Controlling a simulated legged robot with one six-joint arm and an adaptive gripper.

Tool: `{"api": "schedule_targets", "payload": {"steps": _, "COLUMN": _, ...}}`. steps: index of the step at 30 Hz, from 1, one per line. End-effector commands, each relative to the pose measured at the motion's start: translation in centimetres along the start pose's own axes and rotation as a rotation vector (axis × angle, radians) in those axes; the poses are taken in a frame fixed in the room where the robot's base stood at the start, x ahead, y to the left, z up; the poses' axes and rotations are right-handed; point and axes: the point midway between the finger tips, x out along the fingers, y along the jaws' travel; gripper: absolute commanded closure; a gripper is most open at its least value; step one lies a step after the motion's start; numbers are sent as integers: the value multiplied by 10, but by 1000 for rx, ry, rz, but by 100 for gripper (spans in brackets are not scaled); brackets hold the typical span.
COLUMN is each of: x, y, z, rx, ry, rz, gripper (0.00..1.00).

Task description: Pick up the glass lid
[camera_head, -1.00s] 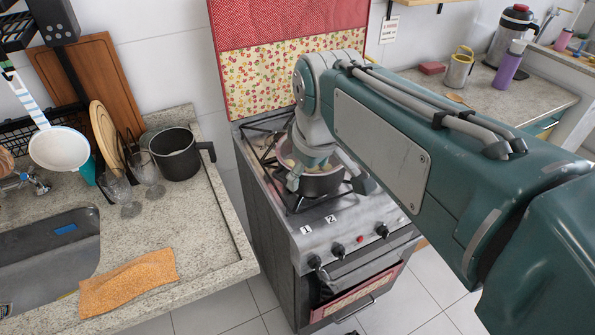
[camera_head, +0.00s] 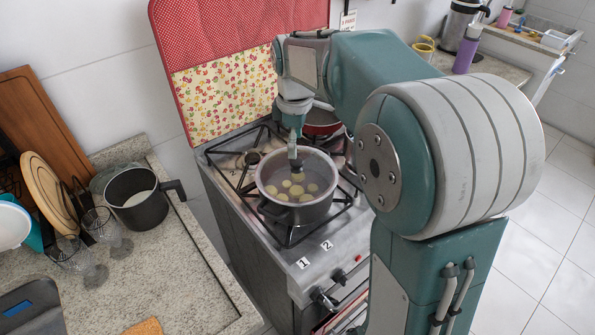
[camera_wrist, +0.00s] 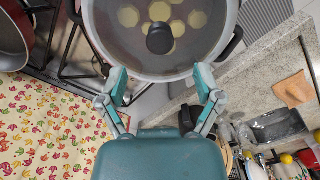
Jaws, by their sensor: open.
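The glass lid (camera_head: 318,176) lies on a dark pot (camera_head: 297,212) on the stove. It is clear, and several round yellowish pieces show through it. Its black knob (camera_head: 296,167) stands up in the middle. My gripper (camera_head: 294,158) points down over the lid, close to the knob. In the wrist view the lid (camera_wrist: 195,55) fills the top middle, and its knob (camera_wrist: 160,40) lies beyond and between the fingertips. The gripper (camera_wrist: 161,84) is open there, with two teal fingers spread apart and nothing between them. Whether a finger touches the lid cannot be told.
A red pan (camera_head: 322,124) stands behind the pot, partly hidden by my arm. Black grates (camera_head: 240,170) surround the pot. A patterned cloth-covered panel (camera_head: 225,95) rises behind the stove. A black pot (camera_head: 137,200) and glasses stand on the left counter (camera_head: 185,270).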

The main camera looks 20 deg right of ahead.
Motion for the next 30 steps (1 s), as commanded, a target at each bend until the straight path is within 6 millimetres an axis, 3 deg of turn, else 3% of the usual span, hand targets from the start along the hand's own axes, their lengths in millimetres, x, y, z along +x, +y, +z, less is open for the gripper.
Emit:
{"api": "schedule_targets", "payload": {"steps": 12, "x": 51, "y": 2, "z": 6, "rx": 1, "ry": 0, "rz": -2, "gripper": 16}}
{"api": "schedule_targets", "payload": {"steps": 21, "x": 57, "y": 2, "z": 5, "rx": 1, "ry": 1, "rz": 1, "gripper": 16}}
{"api": "schedule_targets", "payload": {"steps": 23, "x": 57, "y": 2, "z": 5, "rx": 1, "ry": 1, "rz": 1, "gripper": 38}}
{"api": "schedule_targets", "payload": {"steps": 27, "x": 57, "y": 2, "z": 5, "rx": 1, "ry": 1, "rz": 1, "gripper": 100}}
{"api": "schedule_targets", "payload": {"steps": 30, "x": 57, "y": 2, "z": 5, "rx": 1, "ry": 1, "rz": 0, "gripper": 100}}
